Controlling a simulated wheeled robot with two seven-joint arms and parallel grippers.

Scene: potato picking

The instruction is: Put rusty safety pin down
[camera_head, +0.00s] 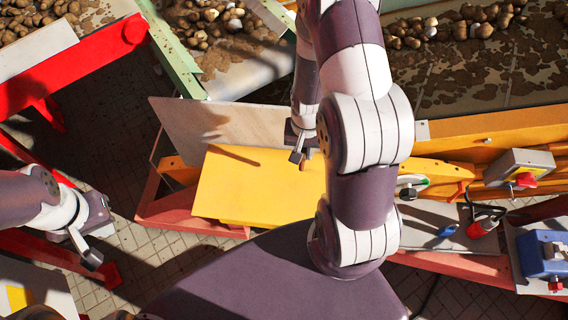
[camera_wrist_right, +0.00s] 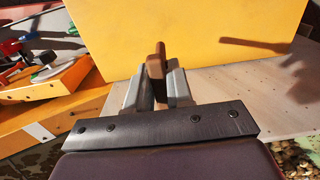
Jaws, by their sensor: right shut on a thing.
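My right gripper (camera_head: 298,157) is shut on the rusty safety pin (camera_wrist_right: 156,66), a small brown piece sticking out past the fingertips in the right wrist view. The gripper itself shows there too (camera_wrist_right: 161,88). In the head view the pin (camera_head: 306,166) is a small brown spot just beyond the fingers, over the yellow panel (camera_head: 240,196). I cannot tell whether the pin touches anything. My left gripper (camera_head: 91,258) is at the lower left, away from the pin, and its finger gap is not clear.
A pale wooden board (camera_head: 220,124) lies behind the yellow panel. Conveyors with potatoes (camera_head: 465,30) run along the back. A control box with a red knob (camera_head: 520,168) and a blue device (camera_head: 545,255) stand at right. Red frames (camera_head: 75,65) are at left.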

